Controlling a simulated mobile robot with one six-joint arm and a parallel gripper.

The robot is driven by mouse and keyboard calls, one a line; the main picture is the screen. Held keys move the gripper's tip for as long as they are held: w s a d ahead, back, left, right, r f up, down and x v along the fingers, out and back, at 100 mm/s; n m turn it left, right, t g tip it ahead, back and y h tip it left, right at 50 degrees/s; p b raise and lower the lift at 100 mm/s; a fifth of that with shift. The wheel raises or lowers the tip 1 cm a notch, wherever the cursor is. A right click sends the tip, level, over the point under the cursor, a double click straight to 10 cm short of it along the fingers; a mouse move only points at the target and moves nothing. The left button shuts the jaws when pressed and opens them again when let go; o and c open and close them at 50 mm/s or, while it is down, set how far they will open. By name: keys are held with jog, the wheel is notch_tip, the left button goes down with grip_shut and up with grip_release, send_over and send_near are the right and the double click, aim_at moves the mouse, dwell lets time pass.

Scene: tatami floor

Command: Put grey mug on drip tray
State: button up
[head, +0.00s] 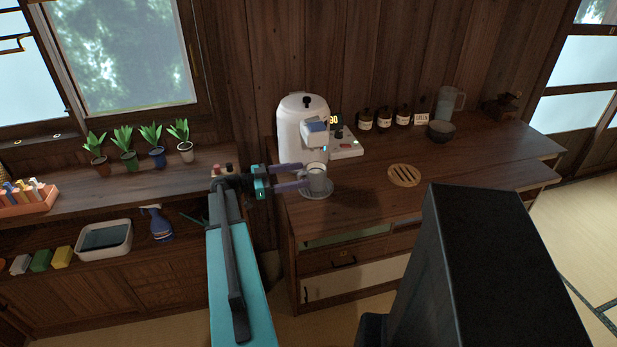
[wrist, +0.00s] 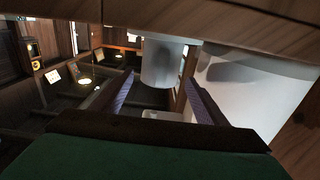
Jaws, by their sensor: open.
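The grey mug (head: 317,178) stands upright beneath the front of the white coffee machine (head: 302,130). The round grey drip tray (head: 318,194) shows around the mug's base, and the mug appears to rest on it. My gripper (head: 304,175) is open, reaching in from the left with its purple fingers level with the mug. The fingertips are at the mug's near left side. In the wrist view, which looks upside down, the mug (wrist: 164,60) is ahead between the two spread fingers (wrist: 158,84). Any contact between fingers and mug cannot be told.
A round wooden trivet (head: 404,175) lies right of the mug. A dark bowl (head: 441,131), labelled jars (head: 384,118) and a jug (head: 449,103) stand at the back. The left counter holds potted plants (head: 152,143). The front middle of the coffee counter is clear.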

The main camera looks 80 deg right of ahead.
jog(key=shift+b+v, duration=0.65)
jog(key=shift+v, duration=2.2)
jog(key=w+a+f+n+t, duration=0.3)
jog(key=w+a+f+n, duration=0.3)
jog(key=a+f, duration=0.35)
jog(key=w+a+f+n+t+y, duration=0.1)
jog(key=w+a+f+n+t, duration=0.2)
jog(key=w+a+f+n, duration=0.5)
jog(key=w+a+f+n+t, duration=0.3)
jog(key=w+a+f, duration=0.1)
jog(key=a+f, duration=0.8)
jog(key=a+f+n+t+y, duration=0.15)
jog(key=a+f+n, duration=0.3)
jog(key=a, duration=0.45)
jog(key=a+f+n+y, duration=0.2)
jog(key=a+f+n, duration=0.1)
jog(key=a+f, duration=0.4)
jog(key=s+a+f+n+y, duration=0.1)
jog(key=s+a+f+n, duration=0.1)
jog(key=a, duration=0.8)
jog(key=s+a+f+n+y, duration=0.2)
jog(key=s+a+n, duration=0.2)
jog(key=a, duration=0.7)
jog(key=shift+s, duration=0.65)
